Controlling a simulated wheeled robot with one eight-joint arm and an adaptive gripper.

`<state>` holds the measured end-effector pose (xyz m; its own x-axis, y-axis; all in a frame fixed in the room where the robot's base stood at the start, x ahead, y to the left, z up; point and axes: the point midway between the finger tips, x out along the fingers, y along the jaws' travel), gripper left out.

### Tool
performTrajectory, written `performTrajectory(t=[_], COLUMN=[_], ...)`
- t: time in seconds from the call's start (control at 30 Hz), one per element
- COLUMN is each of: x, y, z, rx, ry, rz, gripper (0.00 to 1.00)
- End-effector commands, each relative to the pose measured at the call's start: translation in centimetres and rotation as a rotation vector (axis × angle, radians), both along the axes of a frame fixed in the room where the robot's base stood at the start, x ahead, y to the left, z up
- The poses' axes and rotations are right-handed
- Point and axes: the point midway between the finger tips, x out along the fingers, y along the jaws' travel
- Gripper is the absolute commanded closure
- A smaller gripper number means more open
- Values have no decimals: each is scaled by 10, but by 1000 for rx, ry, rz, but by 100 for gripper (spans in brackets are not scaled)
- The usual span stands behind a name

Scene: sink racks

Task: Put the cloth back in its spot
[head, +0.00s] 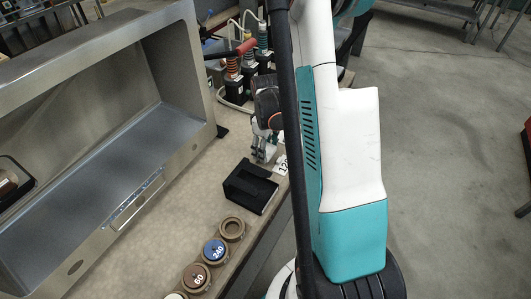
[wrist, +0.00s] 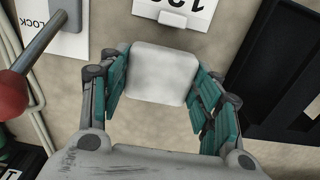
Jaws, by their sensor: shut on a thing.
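A pale, whitish square piece that I take for the cloth (wrist: 163,72) sits between the teal finger pads of my gripper (wrist: 158,88) in the wrist view. The gripper is shut on it, with a pad against each side. In the head view my gripper (head: 264,148) points down over the bench, just beyond the black tray (head: 238,192), and I cannot clearly make out the cloth there. The black tray also shows at the right edge of the wrist view (wrist: 262,85), apart from the cloth.
A white number label (wrist: 198,20) lies just beyond the cloth. A lever with a red knob (wrist: 10,94) and a LOCK plate (wrist: 66,42) are on the left. The steel sink box (head: 187,150) and several round numbered discs (head: 215,250) flank the bench's free strip.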

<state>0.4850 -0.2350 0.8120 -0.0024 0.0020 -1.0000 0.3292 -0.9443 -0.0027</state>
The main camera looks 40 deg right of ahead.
Motion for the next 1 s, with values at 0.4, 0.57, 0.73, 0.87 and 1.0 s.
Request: performTrajectory(t=[0.4, 0.57, 0.73, 0.87, 1.0], x=[0, 0, 0, 0, 0], y=[0, 0, 0, 0, 0], z=[-17, -17, -17, -16, -8], rx=[0, 0, 0, 0, 0], ry=[0, 0, 0, 0, 0], rz=[0, 0, 0, 0, 0], gripper=[65, 22, 22, 22, 22])
